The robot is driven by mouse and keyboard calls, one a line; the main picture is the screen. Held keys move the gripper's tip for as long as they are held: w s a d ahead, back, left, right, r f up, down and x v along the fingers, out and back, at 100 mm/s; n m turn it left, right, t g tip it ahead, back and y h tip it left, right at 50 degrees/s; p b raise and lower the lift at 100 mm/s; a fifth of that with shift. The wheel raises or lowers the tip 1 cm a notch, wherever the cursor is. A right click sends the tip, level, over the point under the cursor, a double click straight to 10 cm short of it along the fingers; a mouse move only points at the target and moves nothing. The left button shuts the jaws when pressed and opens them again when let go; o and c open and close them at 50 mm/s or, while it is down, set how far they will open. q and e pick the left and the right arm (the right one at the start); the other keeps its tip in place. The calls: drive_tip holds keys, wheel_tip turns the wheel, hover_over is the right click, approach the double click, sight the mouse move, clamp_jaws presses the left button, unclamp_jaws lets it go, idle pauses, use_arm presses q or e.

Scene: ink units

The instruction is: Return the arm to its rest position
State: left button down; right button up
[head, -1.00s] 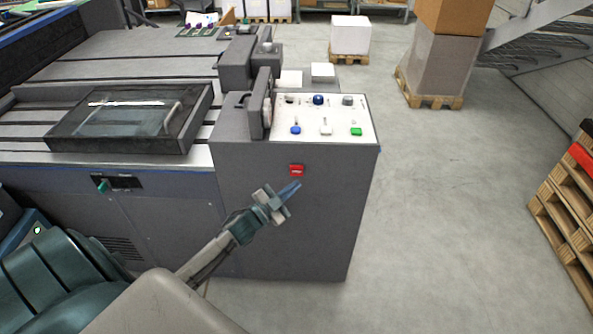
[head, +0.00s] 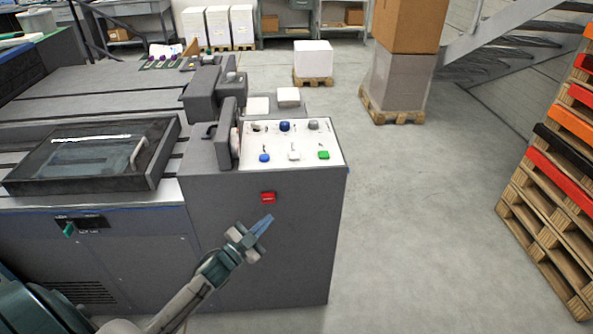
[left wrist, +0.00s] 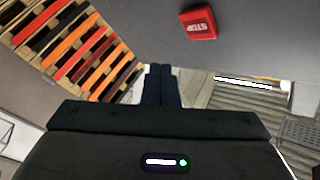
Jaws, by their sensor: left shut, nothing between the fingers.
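My left gripper (head: 263,225) is shut and empty. In the head view it stands in front of the grey machine cabinet (head: 300,265), below and close to the red stop button (head: 268,197). I cannot tell how far its fingertips are from the cabinet face. In the left wrist view the shut fingers (left wrist: 161,84) point away from the camera, and the red stop button (left wrist: 198,23) shows at the upper right, apart from them. My right gripper is not in view.
The control panel (head: 292,143) with several buttons tops the cabinet. A dark framed tray (head: 150,165) lies on the machine bed at left. Stacked pallets (head: 545,225) stand at right, and a wrapped load (head: 400,75) stands behind. The floor (head: 420,250) between is clear.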

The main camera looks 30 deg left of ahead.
use_arm(q)
drive_tip(key=shift+f, duration=0.1)
drive_tip(key=s+a+f+n+g+y, duration=0.1)
drive_tip(key=s+f+n+g+y, duration=0.3)
drive_tip(key=f, duration=0.7)
drive_tip(key=s+a+f+n+g, duration=0.1)
drive_tip(key=s+f, duration=0.5)
drive_tip(key=f, duration=0.5)
drive_tip(key=s+a+f+n+g+y, duration=0.1)
drive_tip(key=s+f+n+g+y, duration=0.3)
drive_tip(key=f, duration=0.6)
drive_tip(key=s+d+f+g, duration=0.2)
drive_tip(key=s+f, duration=0.4)
drive_tip(key=s, duration=0.5)
drive_tip(key=s+d+f+g+h, duration=0.1)
drive_tip(key=s+d+f+g, duration=0.2)
drive_tip(key=s+f, duration=0.3)
drive_tip(key=s+d+f+g+h, duration=0.1)
drive_tip(key=s+d+f+g, duration=0.2)
drive_tip(key=s+f, duration=0.4)
drive_tip(key=s, duration=0.9)
drive_tip(key=shift+n+g, duration=0.4)
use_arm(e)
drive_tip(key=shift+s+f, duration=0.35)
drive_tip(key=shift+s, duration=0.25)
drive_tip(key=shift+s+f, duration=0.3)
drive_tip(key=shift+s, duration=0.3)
